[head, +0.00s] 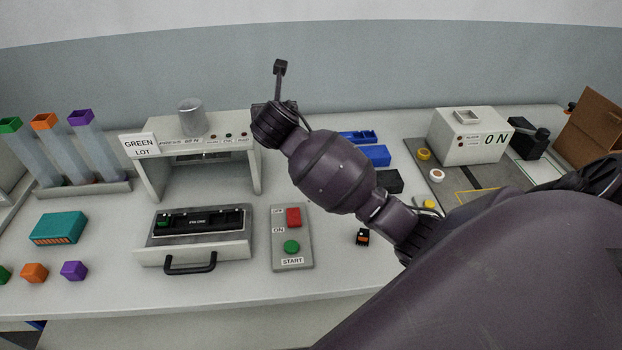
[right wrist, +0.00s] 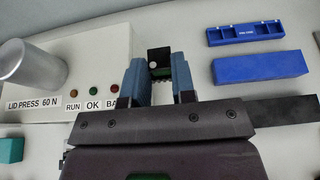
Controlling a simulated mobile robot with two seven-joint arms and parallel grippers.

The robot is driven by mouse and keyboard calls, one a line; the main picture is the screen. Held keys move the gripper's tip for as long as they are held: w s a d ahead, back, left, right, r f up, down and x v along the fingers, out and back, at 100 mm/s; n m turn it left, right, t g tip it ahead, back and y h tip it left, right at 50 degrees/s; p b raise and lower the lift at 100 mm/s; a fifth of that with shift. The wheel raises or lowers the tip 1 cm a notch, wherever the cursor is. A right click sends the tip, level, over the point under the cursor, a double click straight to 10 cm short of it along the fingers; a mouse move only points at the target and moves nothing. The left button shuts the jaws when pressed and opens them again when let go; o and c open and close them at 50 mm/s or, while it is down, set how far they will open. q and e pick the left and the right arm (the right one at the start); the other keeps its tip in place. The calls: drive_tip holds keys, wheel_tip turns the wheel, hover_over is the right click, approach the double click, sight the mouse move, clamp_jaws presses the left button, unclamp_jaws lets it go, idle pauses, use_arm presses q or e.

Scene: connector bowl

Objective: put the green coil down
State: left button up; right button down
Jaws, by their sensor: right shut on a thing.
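My right gripper (right wrist: 159,78) shows in the right wrist view, its two blue-grey fingers shut on a small dark block with a green part and a white dot, which I take to be the green coil (right wrist: 160,58). It is seen beside the lid press, past the press's right side; its height above the table cannot be told. In the head view my right arm hides the gripper and the coil. My left gripper is in neither view.
The lid press (head: 165,140) carries a metal cylinder (head: 191,117). In front are a drawer fixture (head: 240,250) with a green piece inside and a button panel (head: 293,262). Blue trays (head: 374,156) lie to the right.

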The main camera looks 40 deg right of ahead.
drive_tip(key=b, duration=0.3)
hover_over(283, 187)
wheel_tip(283, 187, down, 16)
drive_tip(key=shift+r, duration=0.2)
drive_tip(key=shift+f+b, duration=0.35)
drive_tip(key=shift+f, duration=2)
drive_tip(key=shift+f, duration=0.15)
drive_tip(key=c, duration=1.1)
unclamp_jaws()
drive_tip(key=shift+o, duration=0.8)
